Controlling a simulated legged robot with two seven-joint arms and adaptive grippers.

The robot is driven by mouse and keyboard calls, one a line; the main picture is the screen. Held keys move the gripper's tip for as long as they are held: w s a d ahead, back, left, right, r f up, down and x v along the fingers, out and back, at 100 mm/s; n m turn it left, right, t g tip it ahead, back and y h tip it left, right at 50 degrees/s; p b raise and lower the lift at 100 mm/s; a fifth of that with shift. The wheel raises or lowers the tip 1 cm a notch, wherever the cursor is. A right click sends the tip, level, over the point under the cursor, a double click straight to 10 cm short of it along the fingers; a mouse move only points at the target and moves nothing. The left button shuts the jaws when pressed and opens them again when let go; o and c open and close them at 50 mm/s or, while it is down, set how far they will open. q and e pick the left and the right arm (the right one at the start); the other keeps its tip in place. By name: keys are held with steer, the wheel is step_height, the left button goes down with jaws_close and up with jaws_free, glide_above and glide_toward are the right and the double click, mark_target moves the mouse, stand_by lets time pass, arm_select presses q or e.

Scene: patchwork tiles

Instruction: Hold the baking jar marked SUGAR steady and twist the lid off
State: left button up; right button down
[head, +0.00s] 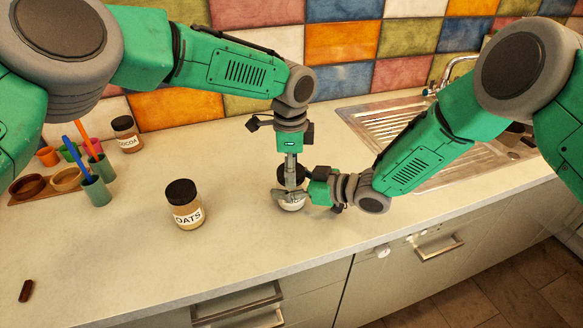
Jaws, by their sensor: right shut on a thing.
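A small jar with a pale label (292,206) stands on the counter, mostly hidden by my grippers; its wording cannot be read in full. A dark round lid (283,174) shows at its top, and I cannot tell whether it is seated or loose. My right gripper (288,194) reaches in from the right and is shut around the jar's body. My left gripper (290,180) points straight down from above, its fingers at the lid. Whether those fingers are closed on the lid is hidden at this size.
A jar marked OATS (186,205) stands to the left, and a COCOA jar (127,134) is farther back. Cups with utensils (96,190) and bowls on a board (67,180) are at the left. A sink (385,135) is behind right. The front-left counter is mostly clear.

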arm_select(q)
steer(key=n, duration=0.5)
steer(key=shift+w, duration=0.1)
arm_select(e)
steer(key=shift+s+f, duration=0.1)
steer(key=shift+f, duration=0.05)
arm_select(q)
steer(key=n, duration=0.3)
steer(key=shift+n, duration=0.4)
steer(key=shift+s+r, duration=0.1)
steer(key=shift+s, duration=0.1)
steer(key=shift+r, duration=0.15)
steer(key=shift+r, duration=1)
